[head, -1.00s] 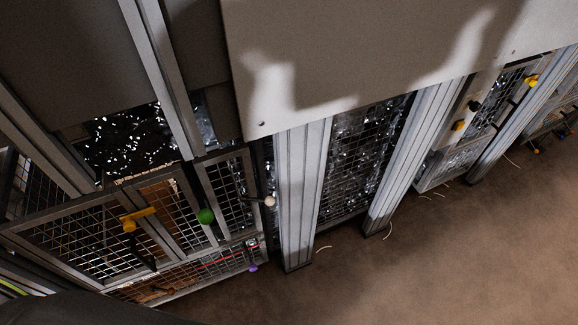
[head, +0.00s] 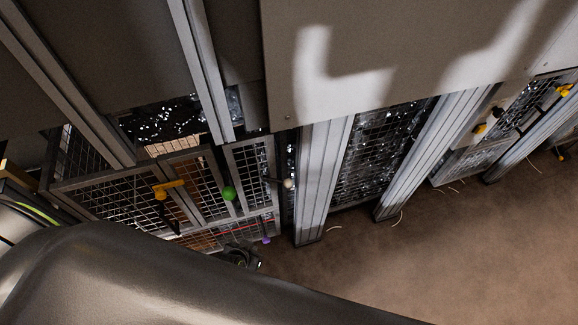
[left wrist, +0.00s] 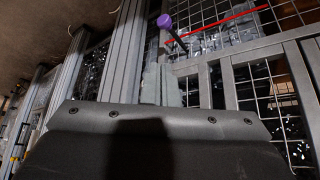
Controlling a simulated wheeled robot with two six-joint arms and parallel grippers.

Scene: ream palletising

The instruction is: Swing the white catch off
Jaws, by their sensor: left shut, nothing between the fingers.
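The white catch (head: 288,183) shows in the head view as a pale round knob on a thin stem, at the right edge of the mesh gate (head: 246,143). It stands beside a grey upright post. My left gripper (head: 241,257) shows only in part, low in front of the cage, below and left of the white knob and apart from it. It is shut and empty; my dark arm hides much of it. In the left wrist view I cannot make out the white knob. My right gripper is in neither view.
A green knob (head: 229,193), a yellow handle (head: 168,188) and a purple knob (head: 266,240) sit on the cage front; the purple knob also shows in the left wrist view (left wrist: 164,21). Grey posts (head: 322,180) stand to the right. The brown floor (head: 400,260) ahead is clear.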

